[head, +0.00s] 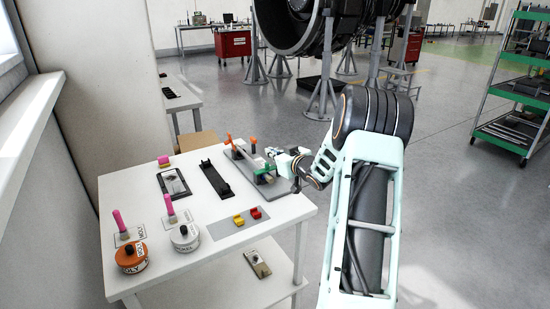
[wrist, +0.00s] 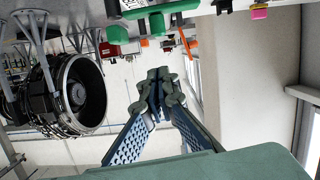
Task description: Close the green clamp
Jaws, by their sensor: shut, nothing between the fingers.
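The green clamp (head: 265,172) sits at the near end of a grey fixture board on the right side of the white table. In the wrist view, which looks upside down, its green parts (wrist: 118,35) show along the top edge, partly cut off. My gripper (wrist: 160,82) is shut and empty, with its fingertips together below the green parts in that picture. In the head view my gripper (head: 273,152) is beside the clamp at the table's right edge, partly hidden by my wrist. I cannot tell if it touches the clamp, or the handle's exact position.
Orange clamps (head: 229,139) stand farther back on the board. An engine on stands (head: 322,100) is behind; open floor lies to the right.

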